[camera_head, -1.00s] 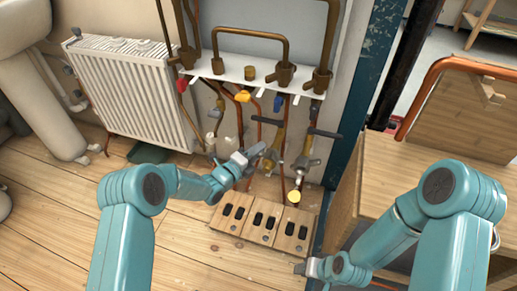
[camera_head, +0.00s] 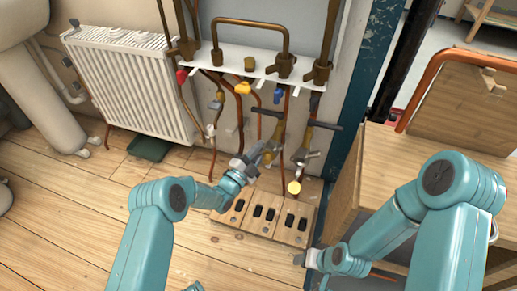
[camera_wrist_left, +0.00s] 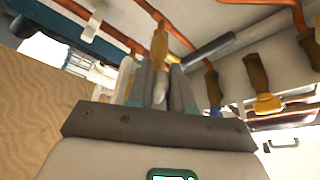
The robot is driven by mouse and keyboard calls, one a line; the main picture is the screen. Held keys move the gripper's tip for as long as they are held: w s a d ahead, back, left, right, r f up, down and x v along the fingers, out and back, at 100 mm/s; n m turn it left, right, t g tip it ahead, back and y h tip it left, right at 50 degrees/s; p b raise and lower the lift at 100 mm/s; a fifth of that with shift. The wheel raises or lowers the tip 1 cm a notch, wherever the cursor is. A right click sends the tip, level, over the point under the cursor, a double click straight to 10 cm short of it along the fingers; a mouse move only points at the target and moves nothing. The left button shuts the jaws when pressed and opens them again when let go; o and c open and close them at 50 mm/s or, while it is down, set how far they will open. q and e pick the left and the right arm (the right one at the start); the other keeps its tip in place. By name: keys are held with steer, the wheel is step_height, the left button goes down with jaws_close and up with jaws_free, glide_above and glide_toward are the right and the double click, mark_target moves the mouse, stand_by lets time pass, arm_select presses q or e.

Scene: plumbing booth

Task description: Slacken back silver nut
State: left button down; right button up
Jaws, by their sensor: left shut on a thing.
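A brass pipe fitting (camera_head: 270,150) hangs below the white rail, with a silver nut at its lower end, mostly hidden by my left gripper. My left gripper (camera_head: 253,163) reaches it from the lower left. In the left wrist view its fingers (camera_wrist_left: 160,88) are closed around a silver piece just below the yellow-brass body (camera_wrist_left: 159,45), which I take to be the silver nut. A second brass fitting with silver parts (camera_head: 307,157) stands to the right, apart from the gripper. My right gripper (camera_head: 308,260) is low by the bench, too small to read.
A white rail (camera_head: 235,70) carries brown pipes and coloured valve handles. Dark bars (camera_head: 322,125) stick out by the fittings. A wooden box with dark slots (camera_head: 265,215) lies below. A radiator (camera_head: 130,85) is left, a wooden bench (camera_head: 385,180) right.

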arm_select(q)
steer(key=shift+f+n, duration=0.1)
steer(key=shift+n, duration=0.3)
steer(key=c, duration=1.1)
jaws_free()
steer(key=shift+s+a, duration=0.15)
steer(key=shift+s, duration=0.05)
steer(key=p+v, duration=0.5)
steer(key=v, duration=1)
steer(key=shift+s+f+p, duration=0.35)
arm_select(e)
steer(key=s+r+g, duration=0.1)
steer(key=s+r, duration=0.3)
steer(key=r, duration=0.1)
steer(key=shift+a+r+g, duration=0.3)
steer(key=shift+a, duration=0.1)
arm_select(q)
steer(key=shift+a, duration=0.1)
